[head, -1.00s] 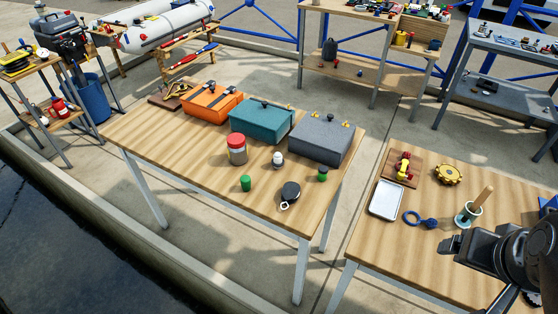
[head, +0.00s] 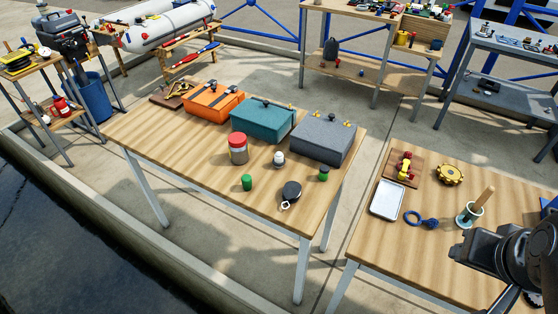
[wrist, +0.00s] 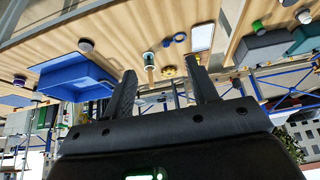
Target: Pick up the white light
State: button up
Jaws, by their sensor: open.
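The white light (head: 279,159) is a small white piece with a dark part at its foot. It stands on the left wooden table, in front of the teal box and right of the red-lidded jar. In the wrist view, which is upside down, a small white piece that looks like it (wrist: 304,16) shows at the upper right edge. My gripper (wrist: 163,72) is open, with nothing between its fingers. It is well apart from the light. In the head view my arm is at the lower right, by the right table, and the fingers cannot be made out.
Near the light are the red-lidded jar (head: 238,149), a green cylinder (head: 246,182), a black round item (head: 291,192) and a green-topped jar (head: 323,174). Orange (head: 213,99), teal (head: 262,122) and grey (head: 324,142) boxes stand behind. A gap separates the two tables.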

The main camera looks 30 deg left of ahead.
jog(key=w+a+r+n+g, duration=0.1)
jog(key=w+a+r+n, duration=0.2)
jog(key=w+a+n, duration=0.3)
jog(key=w+a+r+n+g, duration=0.1)
jog(key=w+a+r+n, duration=0.2)
jog(key=w, duration=0.6)
jog(key=w+a+f+n+g, duration=0.1)
jog(key=w+a+f+n, duration=0.3)
jog(key=w+a+n, duration=0.9)
jog(key=n+g, duration=0.3)
jog(key=n, duration=0.8)
send_over(279, 159)
jog(key=w, duration=0.2)
jog(key=f, duration=1.9)
jog(key=shift+s+a+f, duration=0.1)
jog(key=shift+s, duration=0.1)
jog(key=f, duration=0.5)
jog(key=shift+s+a+f, duration=0.1)
jog(key=shift+a+f, duration=0.15)
jog(key=shift+f, duration=3)
